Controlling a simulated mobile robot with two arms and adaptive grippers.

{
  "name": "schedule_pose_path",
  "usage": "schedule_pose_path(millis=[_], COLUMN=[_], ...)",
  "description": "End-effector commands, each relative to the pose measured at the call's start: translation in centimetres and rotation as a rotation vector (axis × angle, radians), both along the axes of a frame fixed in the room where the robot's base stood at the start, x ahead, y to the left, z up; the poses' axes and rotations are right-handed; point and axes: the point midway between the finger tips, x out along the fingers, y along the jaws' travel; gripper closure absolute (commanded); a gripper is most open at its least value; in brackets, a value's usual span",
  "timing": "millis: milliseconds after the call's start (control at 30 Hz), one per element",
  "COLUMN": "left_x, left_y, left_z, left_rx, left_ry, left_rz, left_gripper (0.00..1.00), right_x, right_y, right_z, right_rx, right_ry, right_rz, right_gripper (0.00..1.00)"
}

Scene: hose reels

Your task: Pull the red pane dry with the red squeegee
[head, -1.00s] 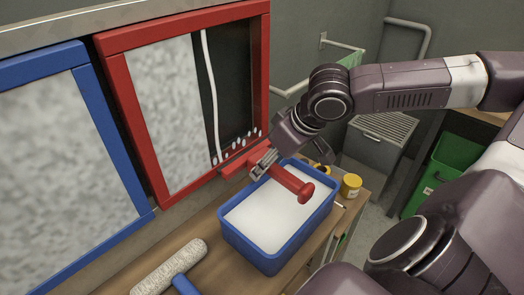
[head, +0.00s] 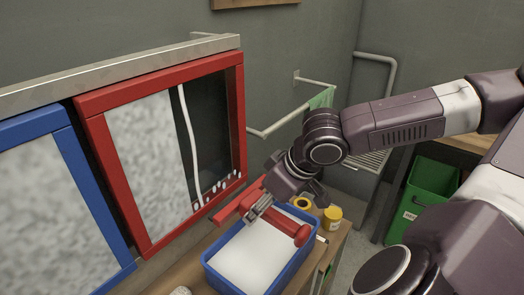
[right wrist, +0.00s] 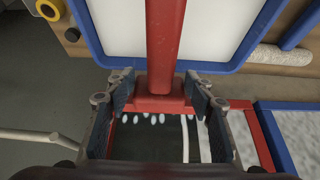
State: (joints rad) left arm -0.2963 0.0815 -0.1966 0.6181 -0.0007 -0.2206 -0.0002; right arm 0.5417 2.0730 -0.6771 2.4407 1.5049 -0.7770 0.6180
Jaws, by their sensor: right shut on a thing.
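The red pane (head: 207,120) is a red-framed panel on the wall. Its left part is covered in mottled pale foam. Its right part is a dark, clear strip, with a white foam line between them and white drops along the bottom. My right gripper (head: 262,207) is shut on the red squeegee (head: 290,229), just below and in front of the frame's lower right corner. In the right wrist view the squeegee handle (right wrist: 164,45) runs upward between the fingers (right wrist: 160,98). Whether the squeegee touches the frame I cannot tell. My left gripper is not in view.
A blue tub (head: 213,277) of white foam stands under the squeegee on the wooden bench. A blue-framed pane (head: 95,185) is at left. A green bin (head: 430,190) stands at right.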

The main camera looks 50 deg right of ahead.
Motion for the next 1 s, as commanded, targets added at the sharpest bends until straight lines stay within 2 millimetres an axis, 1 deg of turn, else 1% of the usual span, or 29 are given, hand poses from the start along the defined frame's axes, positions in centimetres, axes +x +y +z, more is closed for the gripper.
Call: schedule_pose_path(millis=[33, 100, 367, 500, 600, 700, 800, 900, 1000], left_x=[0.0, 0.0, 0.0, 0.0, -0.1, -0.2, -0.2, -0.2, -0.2], left_y=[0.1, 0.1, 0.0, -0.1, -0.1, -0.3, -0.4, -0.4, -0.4], left_z=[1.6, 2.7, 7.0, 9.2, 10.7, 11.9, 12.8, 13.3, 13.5], left_rx=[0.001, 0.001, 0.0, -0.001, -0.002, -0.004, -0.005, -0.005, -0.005], left_ry=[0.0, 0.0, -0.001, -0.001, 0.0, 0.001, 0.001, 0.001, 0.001], left_rz=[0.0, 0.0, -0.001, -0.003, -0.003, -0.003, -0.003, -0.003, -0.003], left_gripper=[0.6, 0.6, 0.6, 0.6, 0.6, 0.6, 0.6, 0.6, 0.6], right_x=[0.3, 0.7, 1.0, 0.7, 0.3, -0.1, -0.6, -0.9, -1.1], right_y=[0.5, 1.3, 4.8, 6.8, 8.2, 9.3, 10.2, 10.8, 11.1], right_z=[2.5, 4.8, 13.2, 17.4, 20.2, 22.4, 24.1, 25.0, 25.6], right_rx=[-0.001, -0.002, 0.002, 0.003, 0.001, 0.001, 0.0, -0.002, -0.001], right_ry=[-0.004, -0.006, -0.008, -0.006, -0.004, -0.003, -0.001, 0.001, 0.001], right_rz=[-0.001, -0.004, -0.011, -0.01, -0.008, -0.005, -0.002, 0.0, 0.0], right_gripper=[0.75, 0.75, 0.75, 0.75, 0.75, 0.75, 0.75, 0.75, 0.75])
